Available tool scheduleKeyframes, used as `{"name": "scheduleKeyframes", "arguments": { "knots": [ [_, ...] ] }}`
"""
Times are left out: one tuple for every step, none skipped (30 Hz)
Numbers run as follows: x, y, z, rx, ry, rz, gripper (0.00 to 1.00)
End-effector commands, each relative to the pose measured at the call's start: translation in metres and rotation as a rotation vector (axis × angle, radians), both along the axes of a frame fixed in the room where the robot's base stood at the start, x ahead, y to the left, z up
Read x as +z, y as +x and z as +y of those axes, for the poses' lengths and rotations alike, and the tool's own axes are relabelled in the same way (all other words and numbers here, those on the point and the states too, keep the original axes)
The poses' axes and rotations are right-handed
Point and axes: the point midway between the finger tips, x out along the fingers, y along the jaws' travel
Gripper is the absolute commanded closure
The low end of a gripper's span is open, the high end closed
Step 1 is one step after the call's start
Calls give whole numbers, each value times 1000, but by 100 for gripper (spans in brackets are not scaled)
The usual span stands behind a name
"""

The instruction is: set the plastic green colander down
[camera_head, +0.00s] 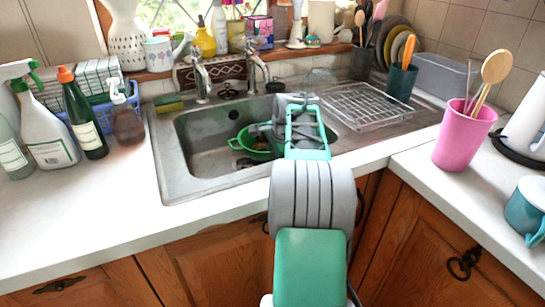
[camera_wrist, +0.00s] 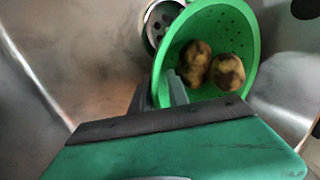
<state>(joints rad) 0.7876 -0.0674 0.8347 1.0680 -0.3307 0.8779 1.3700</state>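The green colander (camera_head: 245,146) is inside the left sink basin, partly hidden behind my arm. In the wrist view the colander (camera_wrist: 248,42) has small holes and holds two brownish-yellow potatoes (camera_wrist: 211,68). My gripper (camera_wrist: 159,92) has one finger outside and one inside the colander's near left rim, closed with the wall between them. In the head view my gripper (camera_head: 259,129) is mostly hidden by the wrist. I cannot tell whether the colander's underside touches the basin floor.
The steel basin (camera_head: 196,150) surrounds the colander, with a drain (camera_wrist: 160,22) beside it. Two taps (camera_head: 202,82) stand behind. A wire rack (camera_head: 365,105) sits on the drainboard to the right. Bottles (camera_head: 82,118) stand left and a pink cup (camera_head: 464,138) right.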

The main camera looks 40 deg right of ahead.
Motion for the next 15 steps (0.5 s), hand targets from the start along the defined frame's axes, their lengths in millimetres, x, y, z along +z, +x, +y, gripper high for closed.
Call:
{"name": "scheduleKeyframes", "arguments": {
  "knots": [
    [0, 0, 0, 0, 0, 0, 76],
    [0, 0, 0, 0, 0, 0, 76],
    [0, 0, 0, 0, 0, 0, 76],
    [0, 0, 0, 0, 0, 0, 76],
    [0, 0, 0, 0, 0, 0, 76],
    [0, 0, 0, 0, 0, 0, 76],
    [0, 0, 0, 0, 0, 0, 76],
    [1, 0, 0, 0, 0, 0, 76],
    [3, 0, 0, 0, 0, 0, 76],
    [6, -1, 0, 0, 0, -1, 76],
    [10, -2, 0, 0, -1, -1, 76],
    [17, -5, 1, 0, -2, -3, 76],
    [22, -7, 2, 0, -2, -3, 76],
    [28, -10, 3, 0, -2, -3, 76],
    [38, -14, 4, -2, -2, -3, 76]
  ]
}}
